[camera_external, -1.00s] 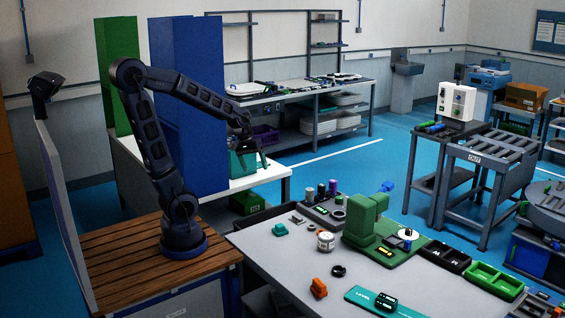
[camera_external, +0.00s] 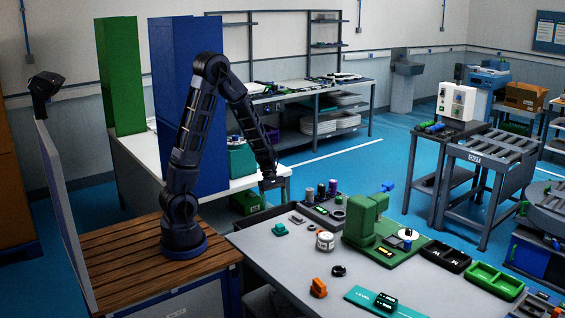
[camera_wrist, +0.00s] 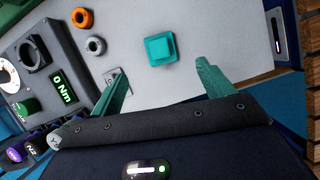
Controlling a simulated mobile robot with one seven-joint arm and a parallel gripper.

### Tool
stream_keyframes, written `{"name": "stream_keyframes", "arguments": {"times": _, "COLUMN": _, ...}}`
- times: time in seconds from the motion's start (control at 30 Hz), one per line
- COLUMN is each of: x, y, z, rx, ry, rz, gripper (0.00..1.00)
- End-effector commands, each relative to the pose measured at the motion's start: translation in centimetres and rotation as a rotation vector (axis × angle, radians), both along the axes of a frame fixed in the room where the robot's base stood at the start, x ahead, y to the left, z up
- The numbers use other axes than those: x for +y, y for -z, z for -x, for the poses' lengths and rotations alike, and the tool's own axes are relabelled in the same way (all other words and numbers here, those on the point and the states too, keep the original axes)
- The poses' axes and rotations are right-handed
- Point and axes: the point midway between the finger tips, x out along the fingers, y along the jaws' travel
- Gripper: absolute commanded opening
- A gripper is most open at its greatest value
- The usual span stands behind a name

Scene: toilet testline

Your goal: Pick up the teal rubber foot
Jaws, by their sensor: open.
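The teal rubber foot (camera_external: 280,229) is a small block with a raised square top. It lies on the light grey table top (camera_external: 262,243) near its back left edge. In the wrist view the teal rubber foot (camera_wrist: 161,48) lies beyond the fingertips, roughly between their lines and a little left of centre. My gripper (camera_wrist: 158,72) is open and empty, with two teal fingers spread apart. In the external view my gripper (camera_external: 269,183) hangs pointing down, above and behind the foot, clear of the table.
A dark tray with cylinders (camera_external: 325,206) and a green machine (camera_external: 365,222) stand to the right. Orange (camera_external: 318,288) and black (camera_external: 338,271) parts lie nearer the front.

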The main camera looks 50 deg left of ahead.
Motion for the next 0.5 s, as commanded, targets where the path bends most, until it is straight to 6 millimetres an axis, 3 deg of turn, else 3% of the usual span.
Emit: {"name": "stream_keyframes", "arguments": {"times": 0.5, "x": -1.6, "y": 5.0, "z": 0.1, "rx": 0.025, "ry": -0.035, "rz": -0.001, "gripper": 0.80}}
